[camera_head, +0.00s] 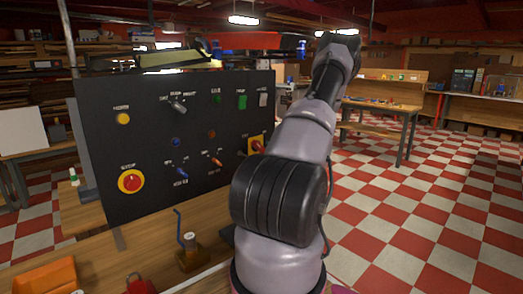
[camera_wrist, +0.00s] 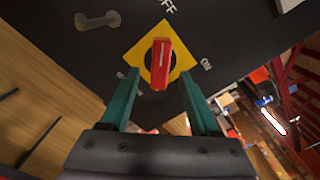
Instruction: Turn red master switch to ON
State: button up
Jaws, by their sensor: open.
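The red master switch (camera_wrist: 160,62) is a red bar handle on a yellow diamond plate (camera_wrist: 140,48) on the dark panel. In the wrist view the handle lies roughly in line with the OFF label above it; the ON label (camera_wrist: 207,66) is to its right. My gripper (camera_wrist: 158,76) is open, with one teal finger on each side of the handle. Gaps show between handle and fingers; the depth is hard to tell. In the head view the switch (camera_head: 257,146) sits at the panel's right edge, partly behind my arm, and the gripper cannot be made out.
The black panel (camera_head: 150,100) also carries a red stop button (camera_head: 131,182), a yellow button (camera_head: 123,118), a green switch (camera_head: 241,102) and several knobs. An orange bin (camera_head: 47,278) and a small item with a blue hook (camera_head: 188,250) stand on the wooden bench before it.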

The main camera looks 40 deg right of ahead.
aim_at(261, 148)
jog(key=shift+w+a, duration=0.15)
jog(key=shift+w, duration=1.5)
grip_shut()
